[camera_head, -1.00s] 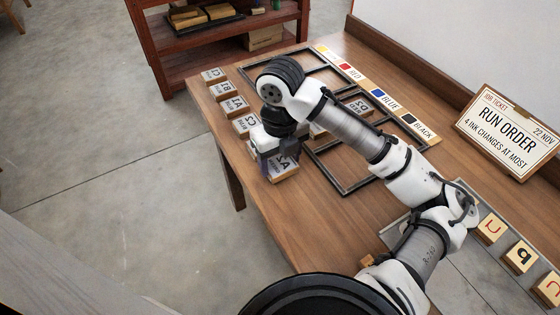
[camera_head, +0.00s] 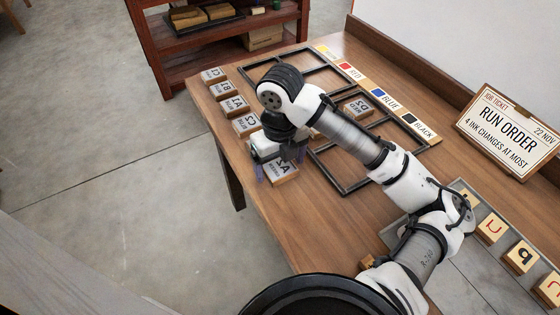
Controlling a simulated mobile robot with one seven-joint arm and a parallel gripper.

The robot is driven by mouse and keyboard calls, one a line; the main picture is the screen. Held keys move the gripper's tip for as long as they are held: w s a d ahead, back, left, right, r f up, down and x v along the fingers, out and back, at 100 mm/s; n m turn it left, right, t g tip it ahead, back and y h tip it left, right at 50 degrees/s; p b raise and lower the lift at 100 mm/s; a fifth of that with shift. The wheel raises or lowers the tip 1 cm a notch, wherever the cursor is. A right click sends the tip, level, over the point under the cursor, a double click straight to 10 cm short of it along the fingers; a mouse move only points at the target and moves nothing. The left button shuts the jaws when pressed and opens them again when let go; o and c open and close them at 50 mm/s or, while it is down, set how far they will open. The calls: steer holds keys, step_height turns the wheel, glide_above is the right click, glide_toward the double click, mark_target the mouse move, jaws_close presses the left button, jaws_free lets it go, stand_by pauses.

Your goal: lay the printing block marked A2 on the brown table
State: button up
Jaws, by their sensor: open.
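The printing block marked A2 (camera_head: 283,170) lies face up on the brown table (camera_head: 300,232), near its left edge. Its lettering appears upside down in the picture. My gripper (camera_head: 280,166) is open at the block, with one finger showing at its left and another at its upper right. The gripper body hides the block's far part. I cannot tell whether a finger still touches it.
A row of blocks, C2 (camera_head: 246,124) nearest, runs behind along the left edge. A dark divided frame (camera_head: 343,187) holds block D2 (camera_head: 358,106). Ink labels (camera_head: 378,93) line its far side. A tray (camera_head: 466,262) of letter tiles stands right. Table in front of A2 is clear.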

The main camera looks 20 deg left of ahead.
mark_target(280, 167)
step_height(280, 167, up, 12)
steer(key=shift+r, duration=0.15)
